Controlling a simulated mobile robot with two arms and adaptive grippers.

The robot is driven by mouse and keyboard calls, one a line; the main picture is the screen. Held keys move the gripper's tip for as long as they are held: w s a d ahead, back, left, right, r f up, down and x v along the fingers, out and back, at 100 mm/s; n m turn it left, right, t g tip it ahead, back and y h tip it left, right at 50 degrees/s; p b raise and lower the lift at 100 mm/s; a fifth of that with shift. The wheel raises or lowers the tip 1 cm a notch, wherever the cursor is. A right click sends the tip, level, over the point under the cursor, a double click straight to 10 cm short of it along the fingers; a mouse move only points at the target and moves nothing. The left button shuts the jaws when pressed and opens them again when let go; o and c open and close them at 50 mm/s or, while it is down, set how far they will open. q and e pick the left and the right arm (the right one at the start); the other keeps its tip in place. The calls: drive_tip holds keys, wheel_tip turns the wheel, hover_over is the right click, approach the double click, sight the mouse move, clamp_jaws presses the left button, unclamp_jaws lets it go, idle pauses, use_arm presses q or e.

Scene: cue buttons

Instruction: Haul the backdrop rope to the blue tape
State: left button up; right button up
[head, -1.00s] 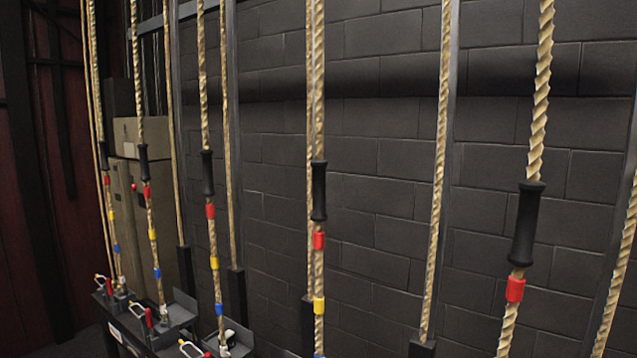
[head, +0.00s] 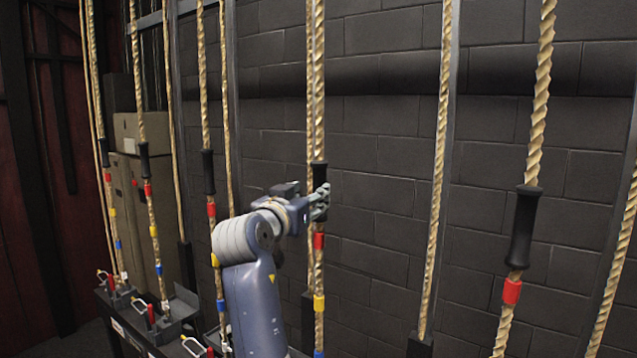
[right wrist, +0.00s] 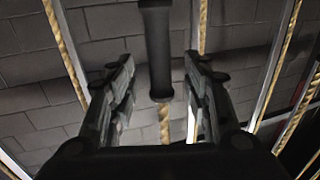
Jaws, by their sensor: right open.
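Several tan ropes hang in a row, some with a black grip sleeve and red, yellow and blue tape bands below it. My right gripper (head: 318,203) is open at the black sleeve (head: 320,178) of the middle rope (head: 319,80). In the right wrist view the sleeve (right wrist: 157,50) runs between the two spread fingers, with a gap on each side. Below that sleeve are red tape (head: 319,241), yellow tape (head: 319,302) and blue tape (head: 319,354) at the picture's bottom edge. I cannot tell which rope is the backdrop's. My left gripper is out of view.
A dark rail (head: 133,334) with red-handled rope locks (head: 151,314) runs along the lower left. Another sleeved rope (head: 541,90) hangs nearer at the right. Plain ropes (head: 441,140) hang between and behind. A dark block wall (head: 390,190) stands at the back.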

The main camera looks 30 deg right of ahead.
drive_tip(key=p+x, duration=0.2)
drive_tip(key=x, duration=0.4)
drive_tip(key=shift+r+p, duration=0.15)
drive_tip(key=shift+p, duration=0.25)
drive_tip(key=shift+w+d, duration=0.25)
drive_tip(key=shift+d, duration=0.1)
drive_tip(key=shift+f, duration=0.2)
clamp_jaws()
